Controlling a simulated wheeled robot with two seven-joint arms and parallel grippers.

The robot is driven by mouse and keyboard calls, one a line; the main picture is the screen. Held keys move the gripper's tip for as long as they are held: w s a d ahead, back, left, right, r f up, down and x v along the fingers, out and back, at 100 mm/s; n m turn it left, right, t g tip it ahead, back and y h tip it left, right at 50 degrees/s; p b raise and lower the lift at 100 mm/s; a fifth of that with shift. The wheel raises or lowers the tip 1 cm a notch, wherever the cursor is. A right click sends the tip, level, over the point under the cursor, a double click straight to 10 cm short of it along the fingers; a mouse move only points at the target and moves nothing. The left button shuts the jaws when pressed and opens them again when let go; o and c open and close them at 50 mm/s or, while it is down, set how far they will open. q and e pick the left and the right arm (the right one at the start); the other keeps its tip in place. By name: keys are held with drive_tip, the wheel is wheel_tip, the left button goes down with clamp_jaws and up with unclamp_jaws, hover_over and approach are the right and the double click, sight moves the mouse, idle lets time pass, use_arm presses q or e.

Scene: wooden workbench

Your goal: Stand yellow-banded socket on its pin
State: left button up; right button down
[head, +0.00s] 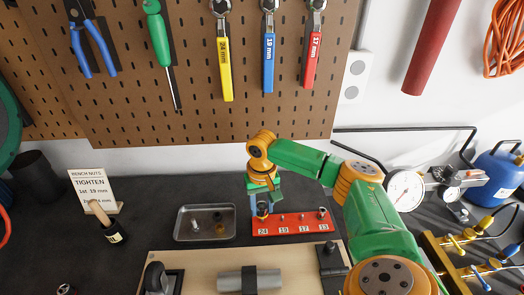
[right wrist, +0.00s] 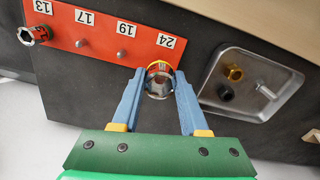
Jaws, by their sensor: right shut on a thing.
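The yellow-banded socket (right wrist: 159,81) is a shiny metal cylinder held between the blue fingertips of my right gripper (right wrist: 159,84). In the head view the right gripper (head: 262,208) points down at the left end of the red pin rail (head: 288,228). The rail also shows in the right wrist view (right wrist: 92,40), labelled 24, 19, 17 and 13. The socket is at the 24 end, over or on the rail there. Its pin is hidden, so I cannot tell whether the socket is seated. My left gripper is not in view.
A metal tray (right wrist: 210,98) beside the rail holds a few small parts. A sign (head: 95,190) stands left, and a wooden board (head: 200,262) lies in front.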

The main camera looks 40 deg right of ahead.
drive_tip(key=shift+s, duration=0.1)
drive_tip(key=shift+s+r, duration=0.15)
drive_tip(key=shift+s, duration=0.05)
drive_tip(key=shift+w, duration=0.25)
idle(0.4)
drive_tip(key=shift+s+f, duration=0.1)
drive_tip(key=shift+f, duration=0.85)
drive_tip(key=shift+f, duration=0.1)
drive_tip(key=shift+f, duration=0.6)
drive_tip(key=shift+f, duration=0.2)
